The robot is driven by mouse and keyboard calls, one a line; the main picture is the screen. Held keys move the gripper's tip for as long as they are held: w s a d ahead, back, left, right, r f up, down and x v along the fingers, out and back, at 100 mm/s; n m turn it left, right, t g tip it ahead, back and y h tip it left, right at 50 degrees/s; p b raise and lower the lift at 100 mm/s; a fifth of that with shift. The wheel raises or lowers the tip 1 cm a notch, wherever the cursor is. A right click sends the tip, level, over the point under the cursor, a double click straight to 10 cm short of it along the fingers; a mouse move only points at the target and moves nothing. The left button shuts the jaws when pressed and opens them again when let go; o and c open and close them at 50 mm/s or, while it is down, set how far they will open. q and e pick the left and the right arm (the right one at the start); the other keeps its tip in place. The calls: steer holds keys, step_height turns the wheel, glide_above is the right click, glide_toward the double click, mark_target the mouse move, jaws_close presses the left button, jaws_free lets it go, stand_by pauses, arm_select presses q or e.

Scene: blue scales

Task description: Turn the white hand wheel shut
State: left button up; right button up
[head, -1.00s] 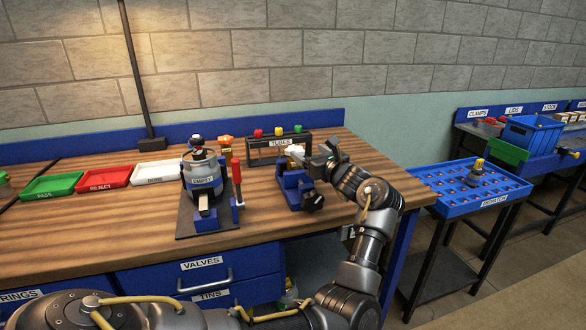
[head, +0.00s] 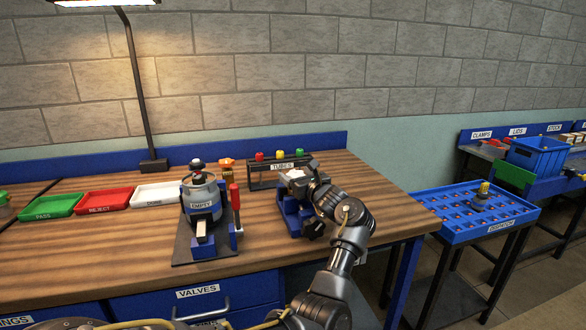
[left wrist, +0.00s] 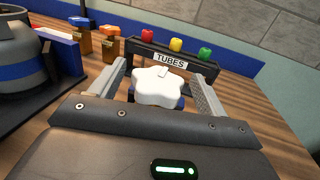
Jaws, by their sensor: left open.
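The white hand wheel (left wrist: 158,88) is lobed and stands in front of the tubes rack in the left wrist view. My left gripper (left wrist: 160,72) is open, with one finger on each side of the wheel and a visible gap to each. In the head view, my left gripper (head: 297,176) is over the blue vise-like fixture (head: 292,216) on the bench. There the gripper largely covers the wheel. What holds the wheel from below is mostly hidden. My right gripper is not in view.
The tubes rack (head: 262,177) with red, yellow and green caps stands behind the fixture. A grey canister (head: 200,186) marked EMPTY, with a red-handled clamp (head: 235,198), stands to the left. Green, red and white trays (head: 156,192) lie further left. The bench front is clear.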

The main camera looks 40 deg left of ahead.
arm_select(q)
steer(key=shift+x, duration=1.05)
steer(key=shift+a, duration=0.1)
